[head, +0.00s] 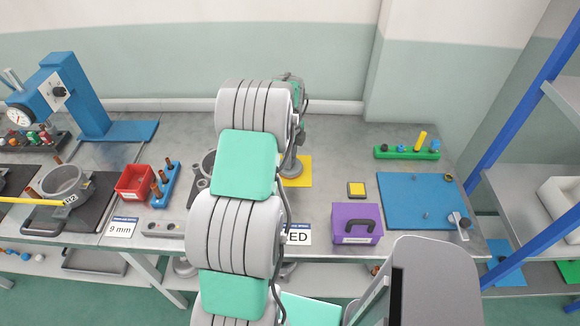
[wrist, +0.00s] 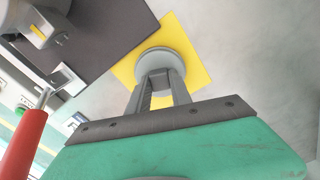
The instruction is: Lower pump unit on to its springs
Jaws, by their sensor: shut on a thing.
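The pump unit appears to be the grey, round-topped piece (head: 290,168) at the yellow square in the head view. In the wrist view its disc-like top (wrist: 160,60) sits between my fingertips. My gripper (wrist: 162,84) is shut on it, with both fingers reaching to its near side. In the head view my gripper (head: 296,146) is partly hidden behind my arm. I cannot tell whether the unit touches the yellow square or hangs above it. A grey open shell (head: 208,165) shows partly behind my arm, left of the unit. No springs can be made out.
The yellow square (head: 304,172) lies on the grey bench. A purple box (head: 345,236), blue mat (head: 410,188) and green rack (head: 390,154) stand right. A red bin (head: 135,181) and blue peg rack (head: 163,194) stand left. A red cylinder (wrist: 24,145) edges the wrist view.

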